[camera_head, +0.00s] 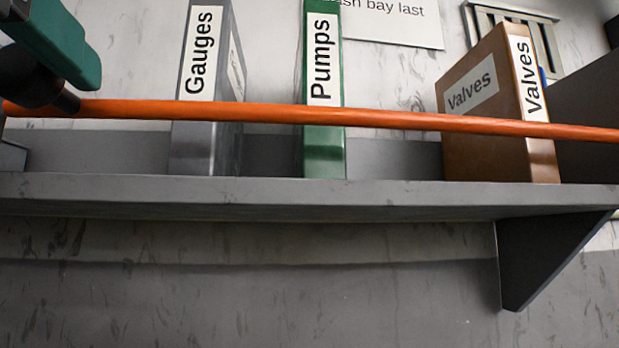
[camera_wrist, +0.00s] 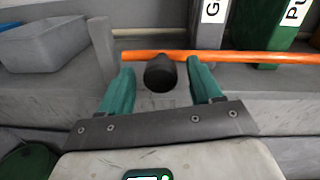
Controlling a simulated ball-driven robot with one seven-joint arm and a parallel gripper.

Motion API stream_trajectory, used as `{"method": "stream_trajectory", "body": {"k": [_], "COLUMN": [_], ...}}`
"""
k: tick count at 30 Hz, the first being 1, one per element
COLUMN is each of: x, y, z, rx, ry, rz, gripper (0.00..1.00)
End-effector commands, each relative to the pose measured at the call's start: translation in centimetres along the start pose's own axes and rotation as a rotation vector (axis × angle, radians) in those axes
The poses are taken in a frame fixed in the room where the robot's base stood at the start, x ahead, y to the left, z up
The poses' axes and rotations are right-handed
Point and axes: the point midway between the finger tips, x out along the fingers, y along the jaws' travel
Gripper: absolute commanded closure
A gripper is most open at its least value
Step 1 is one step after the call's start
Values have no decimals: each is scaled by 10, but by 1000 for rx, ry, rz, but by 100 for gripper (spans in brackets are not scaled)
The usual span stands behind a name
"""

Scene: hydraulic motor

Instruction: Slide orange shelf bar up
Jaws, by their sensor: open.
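The orange shelf bar (camera_head: 400,120) runs across the front of the shelf, in front of the binders and above the shelf board. In the wrist view the bar (camera_wrist: 255,57) runs right from near a grey upright (camera_wrist: 101,48). A dark round knob (camera_wrist: 160,73) stands out in front of the bar near its left end. My gripper (camera_wrist: 160,76) is open, with one teal finger on each side of the knob and gaps visible. In the head view, a teal finger (camera_head: 55,40) shows at the upper left, just above the bar's left part; the other finger is not clear.
Gauges (camera_head: 195,140), Pumps (camera_head: 324,150) and Valves (camera_head: 490,145) binders stand on the grey shelf (camera_head: 300,195) behind the bar. A grey-blue bin (camera_wrist: 45,45) sits left of the upright. A dark bracket (camera_head: 540,255) supports the shelf at right.

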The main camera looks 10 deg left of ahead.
Motion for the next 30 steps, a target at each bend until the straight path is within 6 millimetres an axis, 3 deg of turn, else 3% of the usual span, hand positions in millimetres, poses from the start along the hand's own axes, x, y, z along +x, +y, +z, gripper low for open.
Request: {"method": "stream_trajectory", "body": {"k": [6,16,30], "x": [18,21,20], "y": [0,0,0], "z": [1,0,0], "rx": [-1,0,0], "ry": [-1,-1,-1], "rz": [0,0,1], "gripper": [36,37,82]}}
